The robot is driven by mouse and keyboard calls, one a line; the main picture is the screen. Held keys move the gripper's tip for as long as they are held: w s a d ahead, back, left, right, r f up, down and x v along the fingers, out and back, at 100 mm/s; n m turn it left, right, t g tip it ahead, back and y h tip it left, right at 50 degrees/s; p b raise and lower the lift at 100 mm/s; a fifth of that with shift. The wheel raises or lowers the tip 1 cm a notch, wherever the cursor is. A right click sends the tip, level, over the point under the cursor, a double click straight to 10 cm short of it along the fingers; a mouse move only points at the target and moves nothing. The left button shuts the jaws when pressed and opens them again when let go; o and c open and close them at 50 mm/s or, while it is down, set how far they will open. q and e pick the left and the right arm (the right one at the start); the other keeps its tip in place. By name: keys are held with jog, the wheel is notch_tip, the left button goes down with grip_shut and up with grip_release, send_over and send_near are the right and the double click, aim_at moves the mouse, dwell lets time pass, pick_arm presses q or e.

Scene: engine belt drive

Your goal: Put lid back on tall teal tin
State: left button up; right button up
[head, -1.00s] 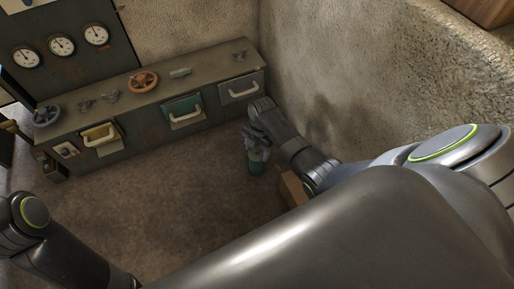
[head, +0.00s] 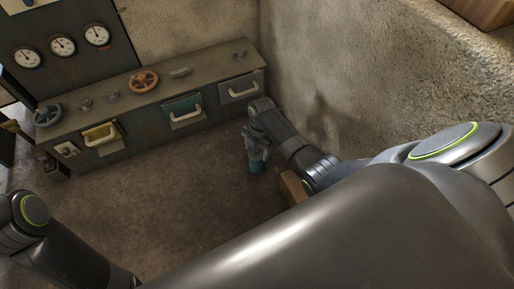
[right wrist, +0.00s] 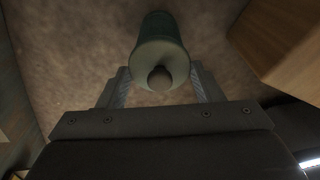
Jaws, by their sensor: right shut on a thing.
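The tall teal tin (head: 257,167) stands on the floor in front of the right end of the cabinet, just under my right gripper (head: 258,150). In the right wrist view the tin (right wrist: 158,24) stretches away from the camera. Its lid (right wrist: 160,54), pale green with a dark round knob (right wrist: 160,77), shows at its near end, between the fingers of my right gripper (right wrist: 160,88). The gripper is shut on the lid. I cannot tell whether the lid touches the tin's rim. My left gripper is out of view; only the left arm shows.
A cabinet (head: 160,88) with drawers and valve wheels runs along the back wall. A wooden box (head: 291,187) is close by on the right, partly behind my arm; it also shows in the wrist view (right wrist: 275,45). The floor to the left is clear.

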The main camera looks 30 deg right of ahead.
jog(key=o, duration=1.4)
jog(key=shift+o, duration=0.2)
jog(key=shift+r+p, duration=3.55)
jog(key=shift+p, duration=0.55)
grip_shut()
